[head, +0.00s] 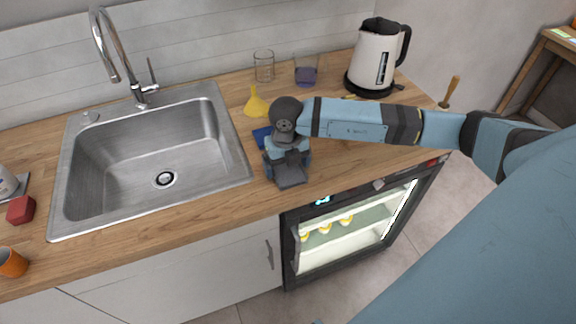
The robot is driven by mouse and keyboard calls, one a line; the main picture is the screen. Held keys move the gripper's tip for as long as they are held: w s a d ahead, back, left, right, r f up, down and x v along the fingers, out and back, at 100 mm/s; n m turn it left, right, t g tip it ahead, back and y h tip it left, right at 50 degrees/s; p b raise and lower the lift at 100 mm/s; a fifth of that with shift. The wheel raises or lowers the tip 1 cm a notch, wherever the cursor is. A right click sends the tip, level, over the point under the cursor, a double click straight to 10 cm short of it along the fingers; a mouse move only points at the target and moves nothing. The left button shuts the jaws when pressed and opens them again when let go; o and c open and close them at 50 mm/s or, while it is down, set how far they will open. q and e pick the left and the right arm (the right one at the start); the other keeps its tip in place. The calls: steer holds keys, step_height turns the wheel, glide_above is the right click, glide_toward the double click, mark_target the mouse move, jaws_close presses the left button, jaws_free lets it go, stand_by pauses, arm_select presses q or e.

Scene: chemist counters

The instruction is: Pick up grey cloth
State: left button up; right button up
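My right arm comes in from the right, and my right gripper (288,167) points down over the wooden counter between the sink and the oven-like appliance. The gripper's own body hides its fingertips and the counter below it, so I cannot tell whether it is open or holds anything. I cannot make out a grey cloth for certain. A small blue flat item (262,138) shows partly from behind the gripper, on its left side. My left gripper is not in view.
A steel sink (150,150) with a tap fills the left. A yellow funnel (256,106), an empty glass (264,66), a glass with purple liquid (306,72) and a white kettle (375,55) stand behind the gripper. A lit glass-door appliance (350,235) is below the counter.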

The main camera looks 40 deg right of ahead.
steer(key=c, duration=0.6)
step_height(320, 180, up, 20)
steer(key=shift+b, duration=0.4)
steer(key=shift+o, duration=0.8)
